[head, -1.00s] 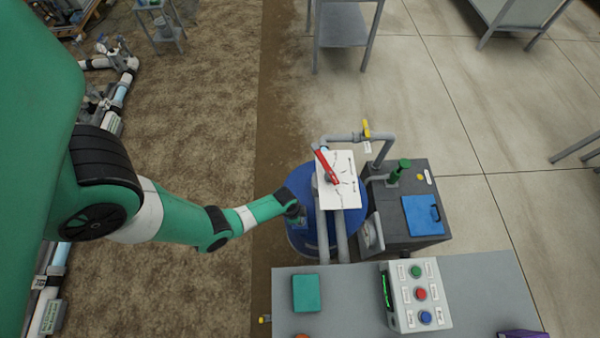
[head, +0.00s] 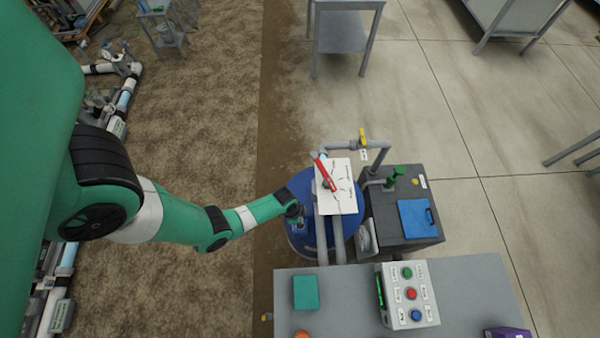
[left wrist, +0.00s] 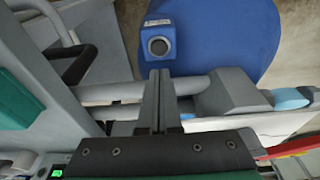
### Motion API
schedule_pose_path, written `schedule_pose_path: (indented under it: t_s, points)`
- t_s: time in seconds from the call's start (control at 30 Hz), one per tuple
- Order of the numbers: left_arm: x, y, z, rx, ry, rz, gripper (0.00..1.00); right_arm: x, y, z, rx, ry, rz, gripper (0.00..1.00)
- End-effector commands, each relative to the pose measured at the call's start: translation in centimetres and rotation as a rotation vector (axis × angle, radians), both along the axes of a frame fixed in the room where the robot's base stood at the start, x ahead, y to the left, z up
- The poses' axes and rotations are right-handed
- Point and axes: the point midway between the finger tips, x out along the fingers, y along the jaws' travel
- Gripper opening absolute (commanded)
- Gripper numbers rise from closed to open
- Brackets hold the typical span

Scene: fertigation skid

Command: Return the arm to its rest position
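My left arm reaches in from the left in the head view. Its left gripper (head: 298,212) is at the left side of a white panel (head: 345,197) with a red lever (head: 325,173), above a blue tank (head: 298,243). In the left wrist view the two fingers of the left gripper (left wrist: 158,76) lie together with nothing between them. A small blue box with a dark round top (left wrist: 159,40) lies just beyond the fingertips, against the blue tank (left wrist: 235,40). My right gripper is in neither view.
Grey pipes with a yellow-handled valve (head: 363,137) stand behind the panel. A dark cabinet (head: 405,180) carries a blue clipboard-like item (head: 416,217). A grey bench (head: 345,290) in front holds a teal block (head: 305,292) and a button box (head: 408,295).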

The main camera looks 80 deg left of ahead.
Motion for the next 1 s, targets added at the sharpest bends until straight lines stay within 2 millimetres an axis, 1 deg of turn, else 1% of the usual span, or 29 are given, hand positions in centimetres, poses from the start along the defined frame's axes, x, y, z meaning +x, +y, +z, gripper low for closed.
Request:
schedule_pose_path:
  t_s: [0.03,0.07,0.6,0.67,0.73,0.77,0.87,0.9,0.97,1.0]
  points:
    - [0.0,0.0,0.7,0.0,0.0,0.0,0.0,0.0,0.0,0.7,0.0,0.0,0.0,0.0]
    - [0.0,0.0,0.8,0.0,0.0,0.0,0.0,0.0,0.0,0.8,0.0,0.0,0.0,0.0]
    - [0.0,0.0,0.6,0.0,0.0,0.0,0.0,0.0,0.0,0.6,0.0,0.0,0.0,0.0]
    - [0.3,0.1,0.8,0.002,-0.005,0.0,0.0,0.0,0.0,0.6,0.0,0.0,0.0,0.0]
    - [1.5,0.5,1.5,0.014,-0.03,0.0,0.0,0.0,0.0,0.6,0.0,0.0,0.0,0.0]
    - [2.4,0.8,2.0,0.023,-0.05,0.0,0.0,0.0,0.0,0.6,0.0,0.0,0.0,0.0]
    - [7.2,2.2,5.3,0.066,-0.152,0.004,0.0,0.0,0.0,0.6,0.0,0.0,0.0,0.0]
    - [9.6,2.7,7.2,0.085,-0.208,0.006,0.0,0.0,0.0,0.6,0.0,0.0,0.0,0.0]
    - [13.6,3.5,10.7,0.116,-0.304,0.01,0.0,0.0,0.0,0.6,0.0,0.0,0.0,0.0]
    - [16.1,3.8,13.3,0.133,-0.37,0.014,0.0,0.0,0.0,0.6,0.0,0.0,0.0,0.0]
